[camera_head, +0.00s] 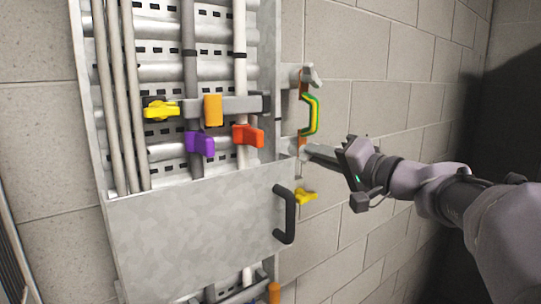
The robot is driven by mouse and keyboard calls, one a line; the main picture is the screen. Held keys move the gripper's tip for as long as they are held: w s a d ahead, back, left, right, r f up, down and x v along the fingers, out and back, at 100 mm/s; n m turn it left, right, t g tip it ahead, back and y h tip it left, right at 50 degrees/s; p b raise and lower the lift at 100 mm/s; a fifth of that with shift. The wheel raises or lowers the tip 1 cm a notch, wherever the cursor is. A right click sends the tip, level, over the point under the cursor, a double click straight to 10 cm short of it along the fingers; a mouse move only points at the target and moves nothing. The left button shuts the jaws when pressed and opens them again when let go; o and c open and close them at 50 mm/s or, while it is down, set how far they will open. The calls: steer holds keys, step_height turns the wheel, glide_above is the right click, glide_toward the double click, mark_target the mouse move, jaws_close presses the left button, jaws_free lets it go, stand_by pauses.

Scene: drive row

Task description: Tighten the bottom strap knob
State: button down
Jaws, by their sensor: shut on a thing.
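My gripper (312,151) reaches in from the right, its fingers pointing left at the lower end of an upright orange-brown strap (304,88) on the panel's right side. The fingers are shut on what looks like the bottom strap knob there. The knob itself is mostly hidden by the fingers, so I cannot tell its angle. A grey knob (311,76) shows at the strap's top end.
A yellow knob (305,197) sits below my gripper, beside the black handle (285,214) of the grey cover (190,230). Yellow (161,110), orange (212,110), purple (200,144) and red-orange (249,136) parts sit on the panel. The block wall at right is bare.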

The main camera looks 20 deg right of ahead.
steer(key=shift+f+m+p, duration=0.2)
steer(key=shift+m+p, duration=0.1)
steer(key=shift+m, duration=8.2)
steer(key=c, duration=1.5)
jaws_free()
steer(key=shift+o, duration=0.2)
